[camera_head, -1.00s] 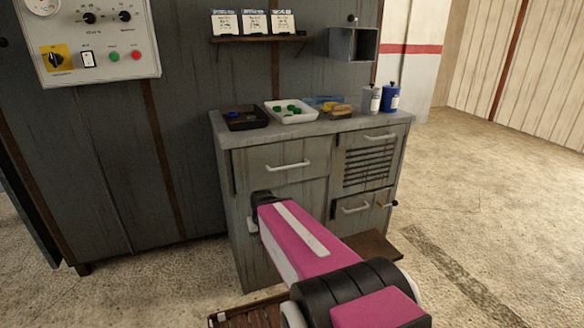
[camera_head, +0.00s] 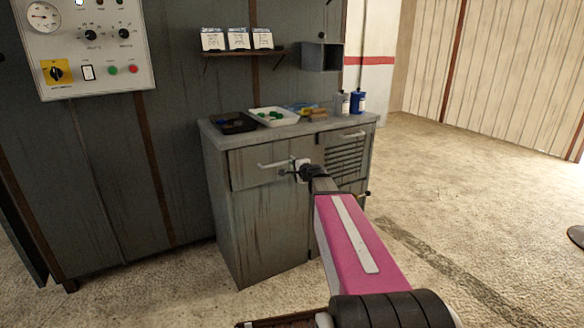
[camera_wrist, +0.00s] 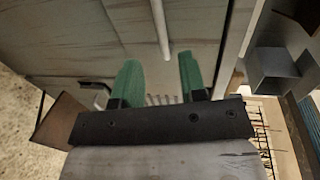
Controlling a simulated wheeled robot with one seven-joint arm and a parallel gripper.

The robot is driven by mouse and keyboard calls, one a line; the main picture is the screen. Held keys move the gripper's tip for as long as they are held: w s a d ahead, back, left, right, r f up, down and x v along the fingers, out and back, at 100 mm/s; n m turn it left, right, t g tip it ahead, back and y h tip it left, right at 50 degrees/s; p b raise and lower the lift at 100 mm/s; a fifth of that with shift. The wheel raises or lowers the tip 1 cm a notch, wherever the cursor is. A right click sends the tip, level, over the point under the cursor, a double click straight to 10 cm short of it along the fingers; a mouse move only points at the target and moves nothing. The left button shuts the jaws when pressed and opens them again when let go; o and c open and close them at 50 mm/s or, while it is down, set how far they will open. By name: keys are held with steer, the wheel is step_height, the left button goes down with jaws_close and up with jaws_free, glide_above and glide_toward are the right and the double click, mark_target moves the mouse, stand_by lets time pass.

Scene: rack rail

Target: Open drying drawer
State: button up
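A grey cabinet (camera_head: 262,225) stands against the wall. Its upper left drawer (camera_head: 248,174) looks shut and has a pale bar handle (camera_head: 273,165), which also shows in the wrist view (camera_wrist: 160,28). To its right is a louvred front (camera_head: 346,158), partly hidden by my arm. No label tells which is the drying drawer. My gripper (camera_head: 300,171) is at the right end of the upper left handle. In the wrist view its green fingers (camera_wrist: 158,66) are open and apart, with the handle's end between or just beyond the tips. Contact cannot be told.
A black tray (camera_head: 234,129), a white tray with green pieces (camera_head: 273,122) and two bottles (camera_head: 357,103) stand on the cabinet top. A shelf (camera_head: 243,52) and a grey box (camera_head: 322,58) hang above. Open floor (camera_head: 470,200) lies to the right.

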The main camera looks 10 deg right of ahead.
mark_target(283, 163)
steer(key=x, duration=1)
steer(key=shift+w, duration=0.4)
steer(key=shift+a, duration=0.1)
jaws_close()
